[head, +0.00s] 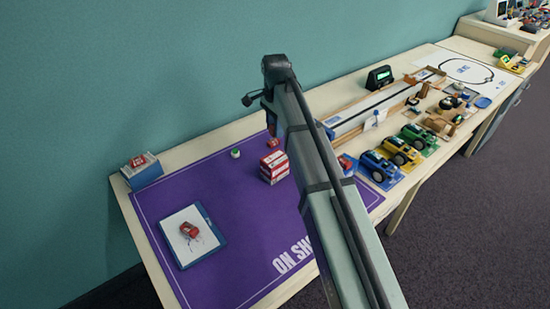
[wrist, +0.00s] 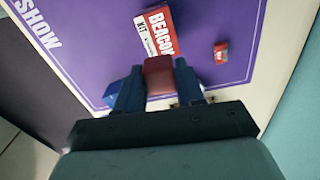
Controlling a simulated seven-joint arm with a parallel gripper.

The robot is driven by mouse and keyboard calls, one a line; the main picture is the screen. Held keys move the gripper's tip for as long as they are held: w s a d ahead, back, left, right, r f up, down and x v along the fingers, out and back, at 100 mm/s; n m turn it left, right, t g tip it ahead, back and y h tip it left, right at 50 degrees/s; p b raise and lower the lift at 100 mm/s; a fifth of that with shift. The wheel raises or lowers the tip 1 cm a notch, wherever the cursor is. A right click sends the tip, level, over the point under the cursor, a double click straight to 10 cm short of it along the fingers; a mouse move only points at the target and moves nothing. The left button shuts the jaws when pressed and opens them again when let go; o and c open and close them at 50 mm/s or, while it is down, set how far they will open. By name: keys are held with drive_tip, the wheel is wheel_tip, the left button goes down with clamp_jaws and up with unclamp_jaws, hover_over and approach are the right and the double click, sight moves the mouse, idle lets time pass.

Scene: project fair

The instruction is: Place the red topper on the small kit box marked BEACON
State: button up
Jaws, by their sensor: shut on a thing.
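My gripper (wrist: 157,70) shows in the wrist view, shut on the red topper (wrist: 159,80), a dark red block between its two dark fingers. The red and white kit box marked BEACON (wrist: 158,30) is just beyond the topper in the wrist view. The topper's far edge comes close to the box in the picture; I cannot tell its height above it or whether they touch. In the head view a red and white box (head: 274,168) stands on the purple mat, left of my arm.
A small green and white object (head: 236,153), a clipboard (head: 174,254) with a red object, and a corner box (head: 146,175) are left. Toy cars (head: 401,152) stand right. The front mat is clear.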

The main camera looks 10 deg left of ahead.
sight(275, 158)
drive_tip(key=shift+s+f+n, duration=0.1)
drive_tip(key=shift+n, duration=0.3)
drive_tip(key=shift+f, duration=4.9)
drive_tip(key=shift+f, duration=0.1)
drive_tip(key=o, duration=1)
wheel_tip(275, 158, up, 12)
drive_tip(key=shift+r, duration=0.15)
